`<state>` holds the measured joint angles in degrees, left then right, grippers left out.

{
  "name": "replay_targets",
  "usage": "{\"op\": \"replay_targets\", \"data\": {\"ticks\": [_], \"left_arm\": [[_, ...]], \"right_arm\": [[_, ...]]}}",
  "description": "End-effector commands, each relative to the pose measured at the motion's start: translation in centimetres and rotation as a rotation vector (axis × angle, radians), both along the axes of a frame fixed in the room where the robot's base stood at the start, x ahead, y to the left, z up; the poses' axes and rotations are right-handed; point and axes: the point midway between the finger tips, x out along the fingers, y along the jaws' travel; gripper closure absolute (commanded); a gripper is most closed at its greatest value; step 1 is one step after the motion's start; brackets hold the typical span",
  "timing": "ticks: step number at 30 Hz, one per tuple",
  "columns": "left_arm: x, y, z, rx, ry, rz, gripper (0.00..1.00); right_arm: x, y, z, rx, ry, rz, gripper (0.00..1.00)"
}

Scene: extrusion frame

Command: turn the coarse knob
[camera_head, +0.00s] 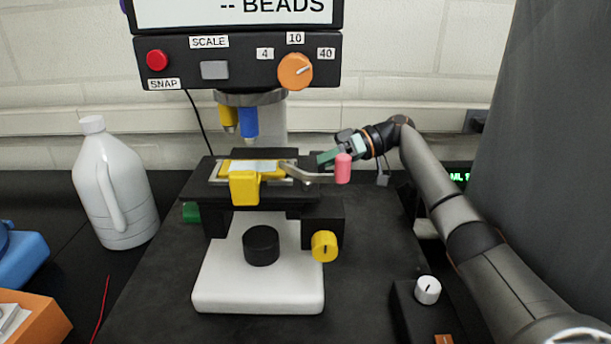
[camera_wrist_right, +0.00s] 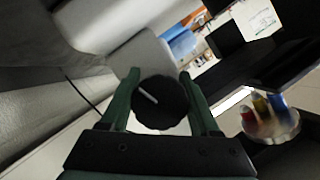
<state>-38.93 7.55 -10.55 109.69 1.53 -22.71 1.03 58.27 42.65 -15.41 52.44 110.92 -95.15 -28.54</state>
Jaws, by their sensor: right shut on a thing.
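A black round knob (camera_wrist_right: 160,104) with a white line on its face sits between the two green fingers of my right gripper (camera_wrist_right: 160,90) in the wrist view; I take it as the coarse knob. My right gripper (camera_head: 326,157) is shut on it, reaching in from the right, behind the pink-tipped lever (camera_head: 342,168). The knob is not clearly seen in the head view. The microscope stage (camera_head: 305,200) holds a yellow clip (camera_head: 245,188) and slide. My left gripper is not in view.
A yellow knob (camera_head: 324,246) and a black knob (camera_head: 261,245) are on the microscope front. A control panel (camera_head: 225,62) with an orange dial (camera_head: 296,71) stands above. A white jug (camera_head: 115,190) is at left, and a white knob (camera_head: 428,290) at right.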

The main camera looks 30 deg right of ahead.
Motion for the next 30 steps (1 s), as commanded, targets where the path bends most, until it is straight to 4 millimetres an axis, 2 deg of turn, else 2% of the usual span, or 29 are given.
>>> {"op": "replay_targets", "data": {"ticks": [1,3,11,12,20,26,30], "left_arm": [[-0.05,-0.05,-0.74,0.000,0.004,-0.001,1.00],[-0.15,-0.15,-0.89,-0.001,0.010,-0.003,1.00],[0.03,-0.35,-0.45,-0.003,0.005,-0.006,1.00],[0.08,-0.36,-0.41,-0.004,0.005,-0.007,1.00],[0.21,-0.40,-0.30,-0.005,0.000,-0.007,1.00],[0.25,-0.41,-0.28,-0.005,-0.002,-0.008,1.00],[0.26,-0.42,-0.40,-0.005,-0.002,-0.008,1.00]], "right_arm": [[0.03,0.06,-0.30,-0.014,-0.031,0.000,0.93],[0.07,0.02,-0.17,-0.028,-0.054,0.000,0.93],[0.09,-0.03,0.00,-0.033,-0.058,-0.001,0.93],[0.08,-0.02,0.00,-0.033,-0.058,-0.001,0.36],[0.07,-0.05,-0.01,-0.033,-0.057,-0.001,0.09],[0.07,-0.06,-0.02,-0.033,-0.057,-0.001,0.09],[-0.14,-0.84,0.22,-0.034,-0.058,-0.003,0.09]]}}
